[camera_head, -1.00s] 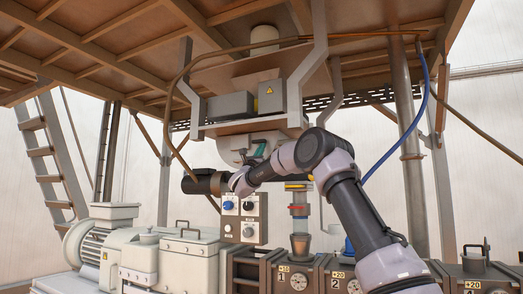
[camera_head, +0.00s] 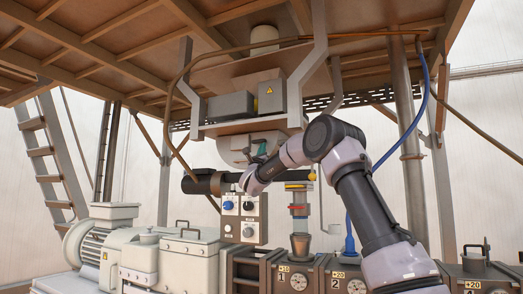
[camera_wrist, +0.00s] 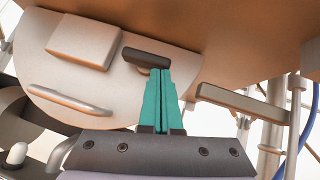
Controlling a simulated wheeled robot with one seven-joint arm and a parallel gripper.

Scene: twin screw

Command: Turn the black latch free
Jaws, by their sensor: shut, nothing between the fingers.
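The black latch (camera_wrist: 146,58) is a short dark bar on the pale rounded housing (camera_wrist: 190,65), seen in the wrist view. It lies slightly tilted, its right end lower. My gripper (camera_wrist: 161,72) has teal fingers pressed together with nothing between them. The fingertips are just below the latch's right end in the picture. I cannot tell whether they touch it. The latch cannot be made out there.
On the housing in the wrist view are a raised block (camera_wrist: 85,42) and a pale curved handle (camera_wrist: 68,99). A flat pale bar (camera_wrist: 240,104) is to the right. In the head view a black cylinder (camera_head: 203,182) and a switch panel (camera_head: 240,218) stand close by my wrist.

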